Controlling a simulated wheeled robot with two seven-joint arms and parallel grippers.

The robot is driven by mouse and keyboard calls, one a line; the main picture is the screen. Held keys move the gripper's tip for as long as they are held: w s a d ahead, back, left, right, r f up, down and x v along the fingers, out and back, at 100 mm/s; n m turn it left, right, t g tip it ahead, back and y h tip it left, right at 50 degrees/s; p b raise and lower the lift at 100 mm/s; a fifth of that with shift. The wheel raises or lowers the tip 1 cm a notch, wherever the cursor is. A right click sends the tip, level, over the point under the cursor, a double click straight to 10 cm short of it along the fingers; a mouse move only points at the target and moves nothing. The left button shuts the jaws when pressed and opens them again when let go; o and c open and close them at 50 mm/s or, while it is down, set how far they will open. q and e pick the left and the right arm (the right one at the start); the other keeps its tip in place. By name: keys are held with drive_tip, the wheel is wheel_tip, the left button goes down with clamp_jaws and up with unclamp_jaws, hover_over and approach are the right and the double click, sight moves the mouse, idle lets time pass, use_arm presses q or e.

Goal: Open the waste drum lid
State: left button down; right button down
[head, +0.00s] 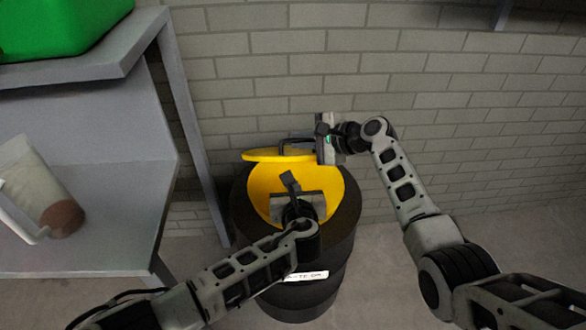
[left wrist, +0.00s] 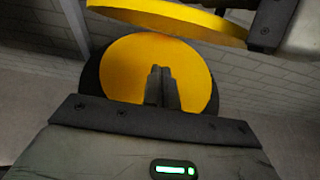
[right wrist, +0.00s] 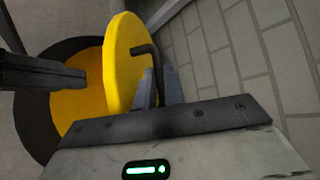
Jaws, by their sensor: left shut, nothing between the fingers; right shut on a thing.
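The waste drum (head: 347,215) is black, with a yellow round area (head: 262,190) inside its rim. Its yellow lid (head: 262,156) is raised at the back of the drum; it also shows in the left wrist view (left wrist: 175,18). My right gripper (right wrist: 148,90) is shut on the dark bent lid handle (right wrist: 150,50), at the lid's right in the head view. My left gripper (left wrist: 161,82) is shut and empty, over the yellow area in front of the lid. Its arm hides part of the drum's front.
A grey shelf unit (head: 120,200) stands close on the left. It holds a green bin (head: 60,25) on top and a clear container (head: 40,190) below. A brick wall (head: 450,110) is behind the drum. The floor on the right is clear.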

use_arm(q)
drive_tip(key=shift+w+r, duration=1.45)
drive_tip(key=shift+w, duration=0.25)
